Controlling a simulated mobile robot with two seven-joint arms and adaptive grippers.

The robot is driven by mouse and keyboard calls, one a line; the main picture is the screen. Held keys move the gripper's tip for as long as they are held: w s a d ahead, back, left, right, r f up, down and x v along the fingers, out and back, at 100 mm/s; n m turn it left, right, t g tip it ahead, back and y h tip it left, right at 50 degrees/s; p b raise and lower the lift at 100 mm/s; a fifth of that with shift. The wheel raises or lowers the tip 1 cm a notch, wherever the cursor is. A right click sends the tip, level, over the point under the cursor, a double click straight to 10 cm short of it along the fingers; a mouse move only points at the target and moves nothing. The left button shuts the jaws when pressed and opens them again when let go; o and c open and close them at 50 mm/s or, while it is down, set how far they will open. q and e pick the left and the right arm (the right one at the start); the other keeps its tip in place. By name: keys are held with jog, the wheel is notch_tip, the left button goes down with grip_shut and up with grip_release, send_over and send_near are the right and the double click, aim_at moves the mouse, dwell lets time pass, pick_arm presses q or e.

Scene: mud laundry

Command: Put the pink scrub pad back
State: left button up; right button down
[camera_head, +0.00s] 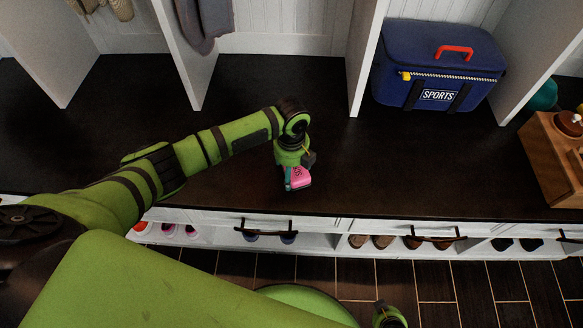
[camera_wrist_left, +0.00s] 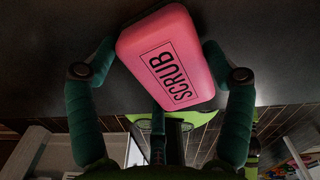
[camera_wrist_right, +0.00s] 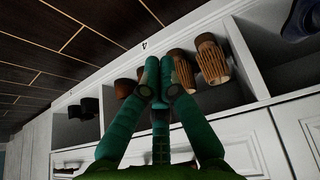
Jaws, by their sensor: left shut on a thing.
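The pink scrub pad (camera_head: 301,178), marked SCRUB, is held in my left gripper (camera_head: 295,178) near the front edge of the dark bench top (camera_head: 230,180). In the left wrist view the pad (camera_wrist_left: 165,60) sits tilted between the green fingers of the left gripper (camera_wrist_left: 172,65), which is shut on it. Whether the pad touches the bench top is hard to tell. In the right wrist view my right gripper (camera_wrist_right: 160,65) has its fingertips together with nothing between them, in front of the shoe cubbies.
A blue SPORTS bag (camera_head: 438,65) stands at the back right of the bench. A wooden box (camera_head: 555,155) is at the far right. White dividers (camera_head: 185,50) rise at the back. Shoe cubbies (camera_head: 325,243) with dark handles lie below the front edge. The middle of the bench is clear.

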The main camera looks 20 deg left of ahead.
pick_arm(q)
jog(key=o, duration=1)
jog(key=shift+f, duration=0.1)
jog(key=shift+r, duration=0.4)
notch_tip(320, 180, up, 12)
jog(key=p, duration=0.2)
jog(key=shift+f, duration=0.2)
pick_arm(e)
jog(key=s, duration=0.2)
jog(key=shift+s+d+r, duration=0.1)
jog(key=shift+s+d, duration=0.2)
jog(key=shift+s, duration=0.1)
